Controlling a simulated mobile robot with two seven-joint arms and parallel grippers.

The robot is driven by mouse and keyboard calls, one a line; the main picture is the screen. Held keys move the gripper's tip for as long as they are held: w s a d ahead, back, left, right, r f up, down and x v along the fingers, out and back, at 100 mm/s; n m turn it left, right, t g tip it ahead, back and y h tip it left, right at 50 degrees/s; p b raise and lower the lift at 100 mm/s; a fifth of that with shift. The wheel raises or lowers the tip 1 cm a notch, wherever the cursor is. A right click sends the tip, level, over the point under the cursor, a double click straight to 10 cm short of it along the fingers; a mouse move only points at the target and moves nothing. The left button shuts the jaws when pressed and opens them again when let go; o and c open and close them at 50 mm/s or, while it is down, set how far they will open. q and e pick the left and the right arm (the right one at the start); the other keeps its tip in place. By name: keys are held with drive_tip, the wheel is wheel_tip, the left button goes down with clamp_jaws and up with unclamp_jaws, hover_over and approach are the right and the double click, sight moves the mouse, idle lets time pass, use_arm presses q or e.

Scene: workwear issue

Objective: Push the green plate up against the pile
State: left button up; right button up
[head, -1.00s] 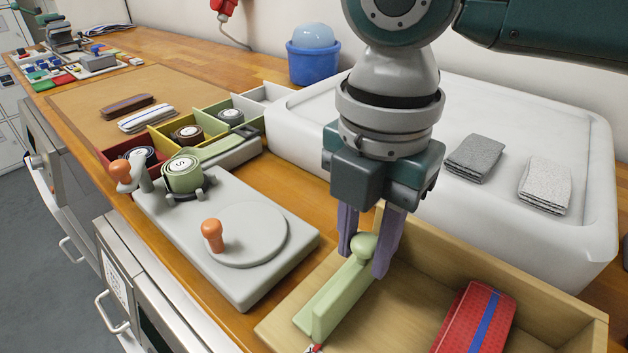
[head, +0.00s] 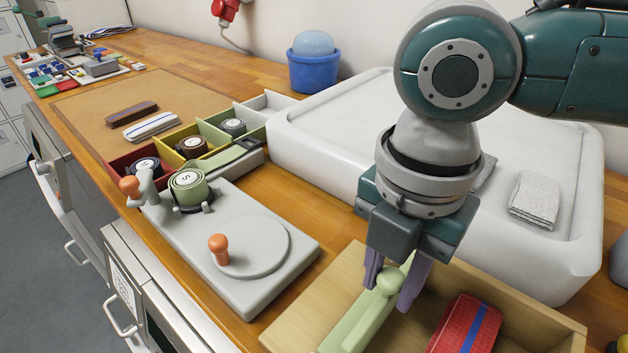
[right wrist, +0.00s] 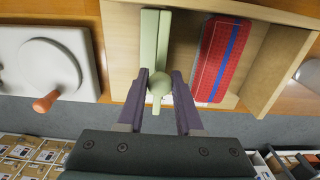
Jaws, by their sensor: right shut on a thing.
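The green plate (head: 352,328) is a narrow upright divider with a round knob, standing in a wooden tray (head: 548,318). My right gripper (head: 390,290) has its two purple fingers on either side of the knob and is shut on it. The pile (head: 464,326) is folded red cloth with a blue stripe, lying in the tray to the right of the plate. In the right wrist view a strip of bare tray floor shows between the plate (right wrist: 154,40) and the pile (right wrist: 222,60), so they are apart. My left gripper is not in view.
A white basin (head: 330,125) with a folded grey-white cloth (head: 535,200) stands behind the tray. A grey machine with orange knobs (head: 262,290) stands to its left. Coloured compartments with tape rolls (head: 193,147) and a blue bucket (head: 314,72) are further back.

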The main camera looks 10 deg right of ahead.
drive_tip(key=shift+s+d+r+p, duration=0.1)
drive_tip(key=shift+s+d+p, duration=0.7)
drive_tip(key=shift+s+p, duration=0.2)
drive_tip(key=shift+s+d+p, duration=0.75)
drive_tip(key=shift+s+p, duration=0.1)
drive_tip(key=shift+s, duration=0.1)
drive_tip(key=shift+s+d+p, duration=0.85)
drive_tip(key=shift+s, duration=0.25)
drive_tip(key=shift+s+d+p, duration=0.85)
drive_tip(key=shift+s, duration=0.25)
drive_tip(key=o, duration=0.7)
drive_tip(key=shift+o, duration=0.3)
drive_tip(key=shift+w+a, duration=0.1)
wheel_tip(320, 180, up, 8)
drive_tip(key=p, duration=0.8)
